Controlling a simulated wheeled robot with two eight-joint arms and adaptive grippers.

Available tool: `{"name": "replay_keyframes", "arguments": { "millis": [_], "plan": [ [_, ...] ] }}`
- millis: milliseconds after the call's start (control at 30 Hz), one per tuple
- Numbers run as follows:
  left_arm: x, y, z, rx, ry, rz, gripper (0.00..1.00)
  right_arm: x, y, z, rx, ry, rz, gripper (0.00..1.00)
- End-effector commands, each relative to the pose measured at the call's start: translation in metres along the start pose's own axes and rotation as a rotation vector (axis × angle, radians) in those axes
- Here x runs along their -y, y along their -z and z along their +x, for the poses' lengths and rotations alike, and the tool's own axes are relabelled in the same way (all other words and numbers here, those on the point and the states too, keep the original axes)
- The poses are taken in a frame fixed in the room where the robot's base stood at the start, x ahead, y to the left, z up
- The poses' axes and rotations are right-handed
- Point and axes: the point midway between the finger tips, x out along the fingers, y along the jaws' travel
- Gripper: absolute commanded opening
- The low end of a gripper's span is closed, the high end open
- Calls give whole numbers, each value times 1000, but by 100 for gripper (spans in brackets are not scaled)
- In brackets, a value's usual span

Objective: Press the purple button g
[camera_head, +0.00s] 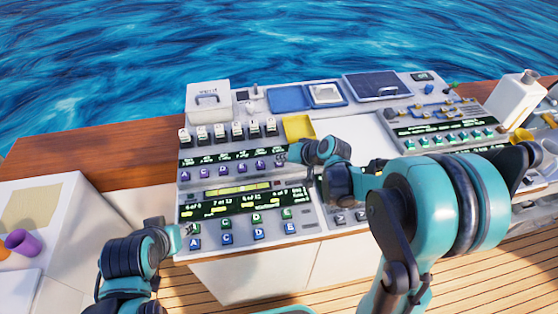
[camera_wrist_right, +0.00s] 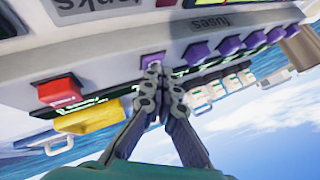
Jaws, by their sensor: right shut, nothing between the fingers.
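A row of purple buttons (camera_head: 203,172) runs along the upper left panel of the console in the head view. My right gripper (camera_head: 284,158) is at the right end of this row, its fingers shut and empty. In the right wrist view, the closed fingertips (camera_wrist_right: 155,68) are at a purple button (camera_wrist_right: 152,59) set apart from the other purple buttons (camera_wrist_right: 230,45). They overlap its edge; I cannot tell whether they touch it. Its letter is not readable. My left gripper (camera_head: 187,230) is low over the console's left edge, near green and blue buttons; its jaw opening is unclear.
A red button (camera_wrist_right: 60,92) and a yellow part (camera_wrist_right: 88,120) are near the right gripper in the wrist view. White switches (camera_head: 228,132) stand behind the purple row. A purple cup (camera_head: 22,242) lies on the white cabinet at left. Water lies beyond the console.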

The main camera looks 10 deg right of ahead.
Motion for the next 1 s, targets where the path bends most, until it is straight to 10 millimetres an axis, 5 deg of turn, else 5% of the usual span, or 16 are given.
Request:
{"name": "replay_keyframes", "arguments": {
  "millis": [1000],
  "plan": [
    [0,12,-16,0,0,0,40,13,13,-18,0,0,0,0]
  ]
}}
